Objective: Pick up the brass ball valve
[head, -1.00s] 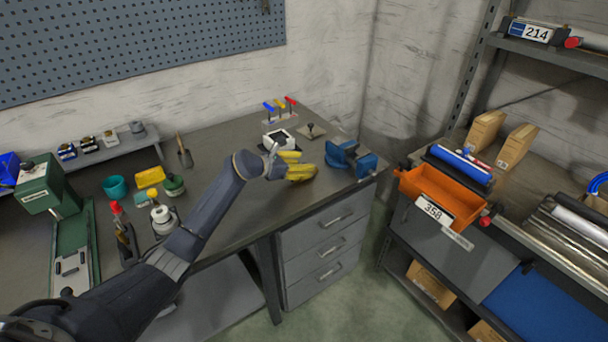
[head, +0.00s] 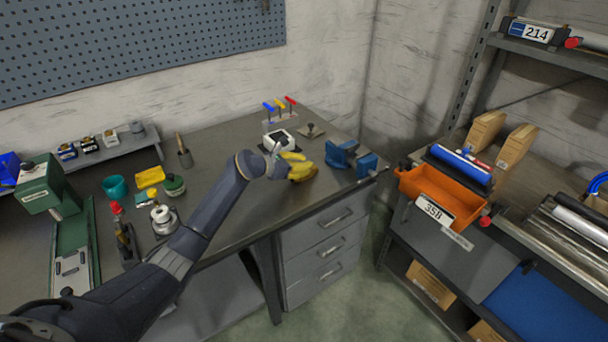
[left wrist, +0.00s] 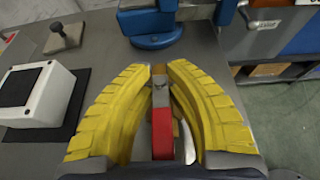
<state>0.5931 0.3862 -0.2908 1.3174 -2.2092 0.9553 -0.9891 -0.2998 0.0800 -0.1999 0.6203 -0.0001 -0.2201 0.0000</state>
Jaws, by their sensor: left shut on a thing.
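My left gripper (head: 303,173) has yellow ridged fingers and is low over the right part of the workbench, just left of the blue vise (head: 348,157). In the left wrist view its fingers (left wrist: 160,72) are closed around the brass ball valve (left wrist: 160,92). The valve's red lever handle shows between the fingers, pointing back toward the palm. The valve body is mostly hidden by the fingers, and in the head view the valve cannot be made out. I cannot tell whether it still touches the bench. My right gripper is in neither view.
A white box with a dark top (head: 279,139) stands close behind the gripper, with a rack of coloured handles (head: 280,108) beyond. A small knobbed plate (head: 312,131) lies near the vise. An orange bin (head: 440,190) sits on the shelf at right.

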